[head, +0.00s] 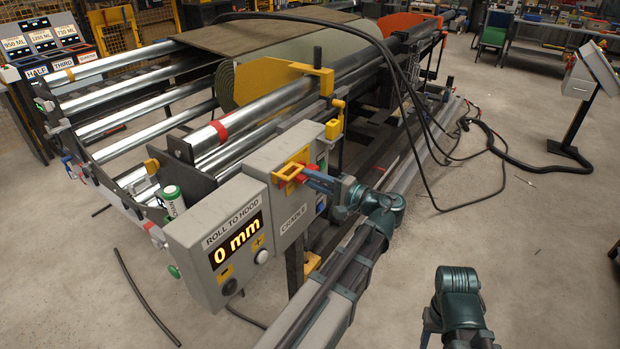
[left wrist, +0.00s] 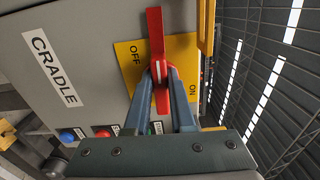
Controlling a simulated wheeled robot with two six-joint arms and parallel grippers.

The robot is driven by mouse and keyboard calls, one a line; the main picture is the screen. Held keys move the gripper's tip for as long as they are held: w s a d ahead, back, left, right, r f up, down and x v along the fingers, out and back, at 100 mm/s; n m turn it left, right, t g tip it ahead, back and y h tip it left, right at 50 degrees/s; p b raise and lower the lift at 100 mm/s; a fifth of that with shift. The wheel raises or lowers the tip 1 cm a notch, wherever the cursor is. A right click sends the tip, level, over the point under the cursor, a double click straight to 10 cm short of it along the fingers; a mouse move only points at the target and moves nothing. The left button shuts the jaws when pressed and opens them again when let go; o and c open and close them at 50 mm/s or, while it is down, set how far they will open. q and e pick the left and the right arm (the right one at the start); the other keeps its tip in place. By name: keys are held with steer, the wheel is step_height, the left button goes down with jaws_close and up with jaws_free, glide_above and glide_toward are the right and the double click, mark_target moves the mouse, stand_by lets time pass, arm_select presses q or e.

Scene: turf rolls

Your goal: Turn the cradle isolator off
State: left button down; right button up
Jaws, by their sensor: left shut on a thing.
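The cradle isolator is a red handle (left wrist: 156,35) on a yellow plate (left wrist: 128,72) marked OFF and ON, on a grey box with a CRADLE label (left wrist: 54,68). In the left wrist view the handle lies lengthwise between the OFF and ON words; I cannot tell which it is set to. My left gripper (left wrist: 160,74) is shut on the red handle, its two blue fingers meeting around the middle. In the head view the left gripper (head: 306,178) reaches the box's front from the right. My right arm shows at bottom right; blue parts beside it may be its fingers, but their state is unclear.
A grey "ROLL TO HOOD" display (head: 237,240) reading 0 mm stands left of the cradle box. Blue (left wrist: 67,135) and red (left wrist: 103,131) buttons sit on the box. Behind is the roller frame (head: 150,115). Black cables (head: 405,100) hang to its right.

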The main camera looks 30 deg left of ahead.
arm_select(q)
steer(key=shift+n, duration=0.3)
steer(key=shift+f, duration=0.1)
steer(key=c, duration=0.8)
jaws_free()
steer(key=shift+o, duration=0.2)
steer(key=s+d, duration=0.1)
steer(key=d, duration=1.2)
steer(key=shift+d, duration=0.4)
steer(key=shift+s, duration=0.1)
